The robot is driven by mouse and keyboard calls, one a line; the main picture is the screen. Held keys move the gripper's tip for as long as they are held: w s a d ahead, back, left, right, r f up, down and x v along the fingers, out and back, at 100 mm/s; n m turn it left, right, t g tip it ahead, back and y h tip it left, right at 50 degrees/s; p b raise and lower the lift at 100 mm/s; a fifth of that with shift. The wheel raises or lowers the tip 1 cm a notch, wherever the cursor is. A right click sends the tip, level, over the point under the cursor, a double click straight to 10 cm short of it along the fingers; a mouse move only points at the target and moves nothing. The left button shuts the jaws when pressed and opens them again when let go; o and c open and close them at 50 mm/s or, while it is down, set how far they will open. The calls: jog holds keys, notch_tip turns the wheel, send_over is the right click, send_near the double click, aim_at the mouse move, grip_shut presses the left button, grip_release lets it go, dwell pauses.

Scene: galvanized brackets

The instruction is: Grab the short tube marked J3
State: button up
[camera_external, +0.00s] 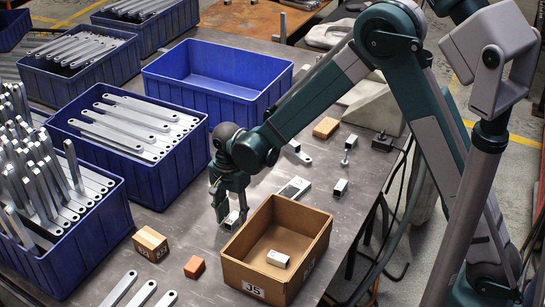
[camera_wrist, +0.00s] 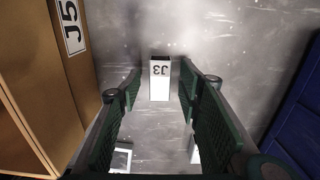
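The short tube marked J3 (camera_wrist: 160,80) is a pale metal piece with a dark open end and a black label that reads upside down in the wrist view. It lies on the metal table, between the fingers of my gripper (camera_wrist: 160,92) as seen there, with gaps on both sides. The fingers are apart and empty. In the external view my gripper (camera_external: 222,205) points down just left of the cardboard box, and a small tube (camera_external: 232,220) shows at its fingertips, partly hidden. Whether the fingers are level with the tube is hard to tell.
The cardboard box labelled J5 (camera_external: 318,245) stands close beside my gripper, with a pale tube (camera_external: 277,258) inside. More tubes lie behind, one labelled (camera_external: 295,187). Blue bins of flat bars (camera_external: 160,185) stand left; an empty blue bin (camera_external: 250,102) stands behind. Small blocks (camera_external: 194,267) lie in front.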

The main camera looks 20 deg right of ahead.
aim_at(233, 217)
jog(key=c, duration=1)
jog(key=shift+r, duration=0.15)
notch_tip(233, 217, up, 10)
jog(key=shift+f+p, duration=0.1)
jog(key=shift+p, duration=1.15)
